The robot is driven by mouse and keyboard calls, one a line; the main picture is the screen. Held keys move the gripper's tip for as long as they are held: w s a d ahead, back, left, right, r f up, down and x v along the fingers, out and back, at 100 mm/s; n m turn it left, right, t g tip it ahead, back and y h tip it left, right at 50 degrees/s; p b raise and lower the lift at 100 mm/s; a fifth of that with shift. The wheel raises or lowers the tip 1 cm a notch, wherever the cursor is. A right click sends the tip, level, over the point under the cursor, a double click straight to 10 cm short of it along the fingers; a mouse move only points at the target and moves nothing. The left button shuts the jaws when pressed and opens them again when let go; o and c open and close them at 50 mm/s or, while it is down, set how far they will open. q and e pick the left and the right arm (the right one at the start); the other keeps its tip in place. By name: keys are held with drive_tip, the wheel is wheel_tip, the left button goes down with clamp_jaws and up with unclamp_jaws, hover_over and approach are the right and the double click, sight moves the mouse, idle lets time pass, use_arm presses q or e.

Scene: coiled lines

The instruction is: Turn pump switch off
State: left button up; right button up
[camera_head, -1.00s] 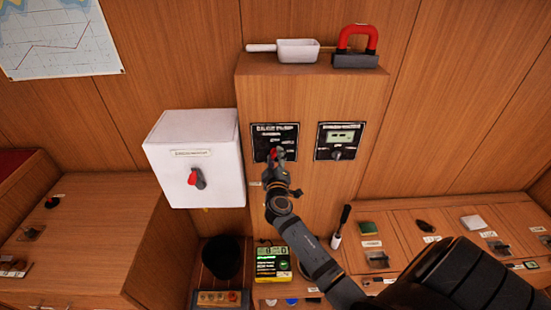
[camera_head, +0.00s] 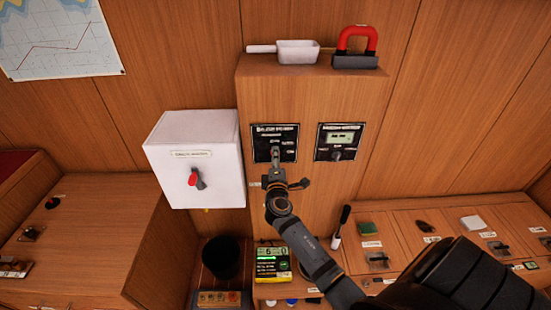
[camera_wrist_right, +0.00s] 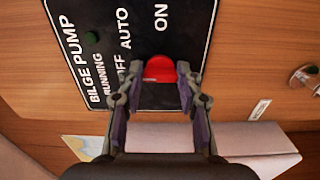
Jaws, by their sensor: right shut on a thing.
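The bilge pump panel (camera_head: 262,144) is a black plate on the front of the wooden cabinet. In the right wrist view the panel (camera_wrist_right: 100,14) reads BILGE PUMP, RUNNING, OFF, AUTO and ON, with OFF partly hidden by a finger. A red switch knob (camera_wrist_right: 160,69) sits between my right gripper's fingertips (camera_wrist_right: 158,88), and the gripper is shut on it. In the head view my right gripper (camera_head: 275,157) reaches up to the panel and hides the knob. Which label the knob points to is unclear. A dark green lamp (camera_wrist_right: 91,37) is near RUNNING. My left gripper is out of view.
A white box (camera_head: 218,150) with a red-and-black handle stands left of the panel. A second panel (camera_head: 325,129) with a small screen is to the right. A scoop (camera_head: 298,50) and a red-handled block (camera_head: 355,62) lie on top. Below are a black bin (camera_head: 220,258) and a yellow-black device (camera_head: 272,264).

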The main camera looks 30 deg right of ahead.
drive_tip(key=shift+f, duration=0.1)
idle(0.3)
drive_tip(key=o, duration=1.1)
drive_tip(key=shift+o, duration=0.2)
drive_tip(key=v, duration=1.2)
